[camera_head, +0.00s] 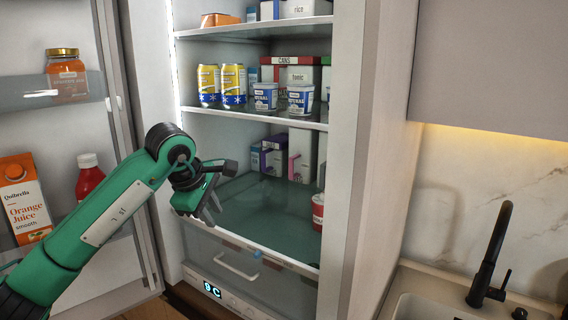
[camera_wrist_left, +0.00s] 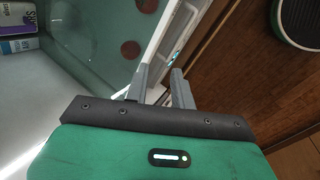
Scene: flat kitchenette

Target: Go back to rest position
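My left gripper (camera_head: 208,207) is in front of the open fridge (camera_head: 345,150), by the front edge of its lower glass shelf (camera_head: 255,215). My green left arm reaches in from the lower left. In the left wrist view the gripper's two grey fingers (camera_wrist_left: 160,80) stand apart with nothing between them, so it is open and empty. The wrist view looks down past the fridge's front edge to the wooden floor (camera_wrist_left: 245,70). My right gripper is in neither view.
The open fridge door at left holds an orange juice carton (camera_head: 24,200), a red bottle (camera_head: 90,177) and a jar (camera_head: 66,75). Yellow cans (camera_head: 208,85) and tubs (camera_head: 265,97) stand on the middle shelf. A sink with a black faucet (camera_head: 490,255) is at right.

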